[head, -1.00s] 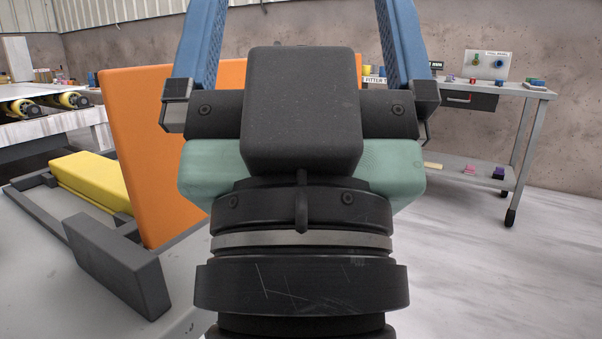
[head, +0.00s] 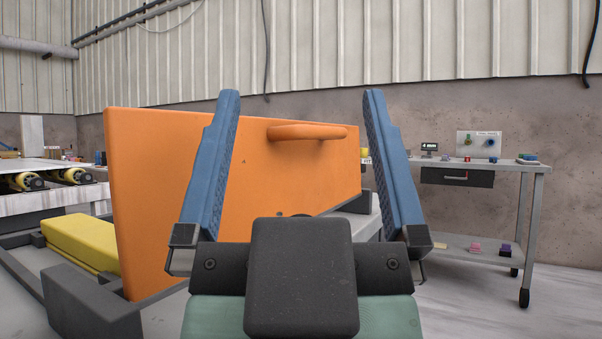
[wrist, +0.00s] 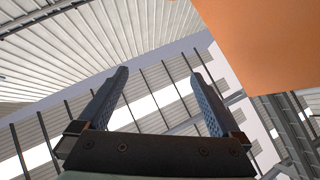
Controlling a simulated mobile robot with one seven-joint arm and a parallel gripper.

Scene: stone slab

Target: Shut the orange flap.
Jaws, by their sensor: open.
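The orange flap (head: 150,190) stands raised, a broad flat panel with an orange loop handle (head: 306,132) near its upper right. Its lower edge is at a dark grey frame (head: 90,305) on the slab. My gripper (head: 302,95) is open and empty, its two blue fingers pointing up in front of the flap. In the head view the handle shows between the fingers, farther back; I cannot tell the gap. In the wrist view the flap (wrist: 265,45) fills the upper right, beyond the right finger, and the fingers point toward the ceiling.
A yellow block (head: 80,242) lies inside the grey frame at the left. A workbench (head: 525,168) with small items stands behind at the right. A conveyor with yellow rollers (head: 75,176) is at the far left. Open floor (head: 460,305) lies at the right.

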